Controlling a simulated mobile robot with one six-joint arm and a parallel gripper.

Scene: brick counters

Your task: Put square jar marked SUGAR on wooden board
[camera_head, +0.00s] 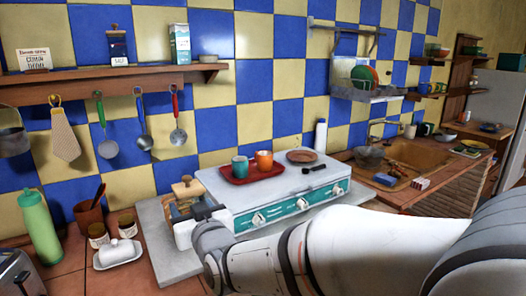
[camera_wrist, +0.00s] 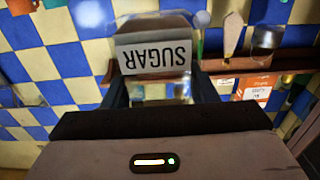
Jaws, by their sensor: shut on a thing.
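The square jar marked SUGAR (camera_wrist: 153,58) is clear with a white label and sits between my gripper's dark fingers in the wrist view. Its lettering appears upside down there. In the head view the jar (camera_head: 181,210), with a wooden knobbed lid, is at the left end of the white stove. My gripper (camera_wrist: 160,92) is shut on it. My wrist hides part of the jar in the head view, so I cannot tell whether its base touches anything. I cannot pick out the wooden board with certainty in either view.
A red tray (camera_head: 254,177) with two cups stands on the stove (camera_head: 290,204). A green bottle (camera_head: 40,228), a wooden utensil pot (camera_head: 89,217) and a white butter dish (camera_head: 118,253) stand at left. Utensils hang below the wall shelf (camera_head: 110,77). The sink counter at right is cluttered.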

